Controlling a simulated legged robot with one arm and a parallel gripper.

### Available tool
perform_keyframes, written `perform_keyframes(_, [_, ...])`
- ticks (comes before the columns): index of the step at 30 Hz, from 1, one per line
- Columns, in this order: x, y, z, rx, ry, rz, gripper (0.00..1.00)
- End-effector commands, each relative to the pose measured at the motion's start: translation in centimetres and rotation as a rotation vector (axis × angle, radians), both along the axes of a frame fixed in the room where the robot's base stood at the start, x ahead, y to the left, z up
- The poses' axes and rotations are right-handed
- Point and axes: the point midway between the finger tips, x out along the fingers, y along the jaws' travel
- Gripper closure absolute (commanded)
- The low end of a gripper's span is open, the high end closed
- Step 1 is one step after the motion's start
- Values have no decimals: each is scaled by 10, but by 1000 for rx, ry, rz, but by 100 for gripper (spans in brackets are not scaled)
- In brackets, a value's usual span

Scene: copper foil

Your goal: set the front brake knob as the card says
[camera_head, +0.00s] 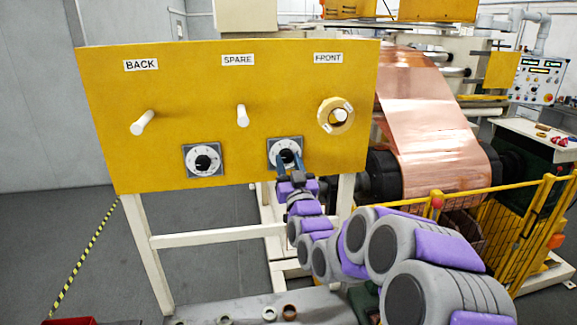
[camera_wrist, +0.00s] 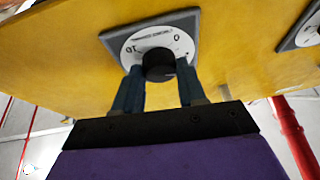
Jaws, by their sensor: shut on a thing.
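The yellow panel (camera_head: 180,90) carries two dials with black knobs along its lower edge. My gripper (camera_head: 287,163) is at the right dial (camera_head: 271,146), below and left of the FRONT label (camera_head: 328,58). In the wrist view, the fingers (camera_wrist: 159,80) are shut on either side of that dial's black knob (camera_wrist: 158,66). The grey-framed white dial face (camera_wrist: 180,42) has 10 and 0 marks; the knob's pointer cannot be made out. The left dial (camera_head: 189,150) stands free; a dial also shows at the right of the wrist view (camera_wrist: 307,36). I see no readable card.
White pegs stick out under BACK (camera_head: 144,122) and SPARE (camera_head: 242,116); a yellow ring (camera_head: 323,112) surrounds the FRONT peg. Copper foil (camera_head: 430,120) runs behind at right, beside a yellow railing (camera_head: 530,215). Several small rings lie on the grey surface (camera_head: 320,300) below.

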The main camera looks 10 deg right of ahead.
Motion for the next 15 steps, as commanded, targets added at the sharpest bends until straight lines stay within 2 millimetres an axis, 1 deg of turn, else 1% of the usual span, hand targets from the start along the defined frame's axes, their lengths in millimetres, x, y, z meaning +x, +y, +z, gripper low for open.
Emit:
perform_keyframes(2, [0, 4, -2, 80, -4, 6, 90])
perform_keyframes(6, [0, 5, -1, 242, -5, 6, 90])
perform_keyframes(9, [-1, 5, 0, 330, -5, 5, 90])
perform_keyframes(15, [-1, 4, 1, 405, -4, 3, 90])
